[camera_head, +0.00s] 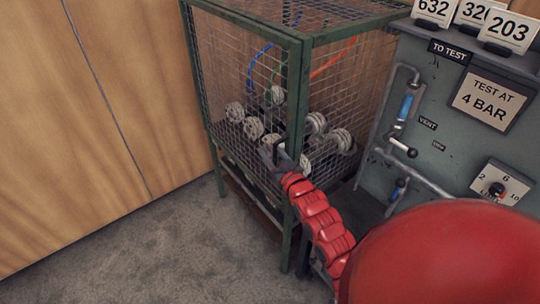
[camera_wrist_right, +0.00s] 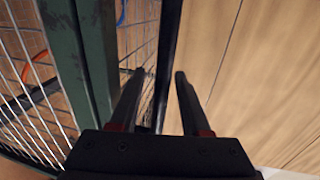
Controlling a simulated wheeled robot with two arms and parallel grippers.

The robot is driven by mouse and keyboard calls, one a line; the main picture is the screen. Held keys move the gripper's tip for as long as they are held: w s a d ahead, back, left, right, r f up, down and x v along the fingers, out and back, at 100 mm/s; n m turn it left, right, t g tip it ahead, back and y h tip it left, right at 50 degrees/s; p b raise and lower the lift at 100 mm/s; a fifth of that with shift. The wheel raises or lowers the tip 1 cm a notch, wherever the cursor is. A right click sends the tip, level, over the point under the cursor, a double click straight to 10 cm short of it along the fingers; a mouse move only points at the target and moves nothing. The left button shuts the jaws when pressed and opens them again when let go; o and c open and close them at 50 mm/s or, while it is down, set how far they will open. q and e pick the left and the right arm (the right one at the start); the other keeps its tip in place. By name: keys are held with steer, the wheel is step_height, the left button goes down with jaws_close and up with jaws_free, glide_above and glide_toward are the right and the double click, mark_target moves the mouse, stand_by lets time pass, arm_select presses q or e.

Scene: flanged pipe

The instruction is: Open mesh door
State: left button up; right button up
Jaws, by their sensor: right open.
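The mesh door (camera_head: 225,75) is the wire panel in a green frame on the front left of a cage. It looks closed against the cage's corner post. A dark upright handle bar (camera_head: 281,139) shows near that post. My right gripper (camera_head: 272,154) is at the handle, at the end of my red arm. In the right wrist view its fingers (camera_wrist_right: 158,78) are open, with the dark bar (camera_wrist_right: 169,55) upright between them. A gap shows beside the right finger; contact with the left finger is unclear. My left gripper is not in view.
The green cage post (camera_head: 294,100) stands close to my right gripper. Pale flanged parts (camera_head: 254,128) are inside the cage. A grey test panel (camera_head: 445,120) with pipes and a valve stands to the right. The carpet floor (camera_head: 140,250) at the left is clear, up to a wooden wall (camera_head: 60,130).

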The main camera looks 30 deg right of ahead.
steer(key=shift+w, duration=0.2)
jaws_close()
stand_by(1.4)
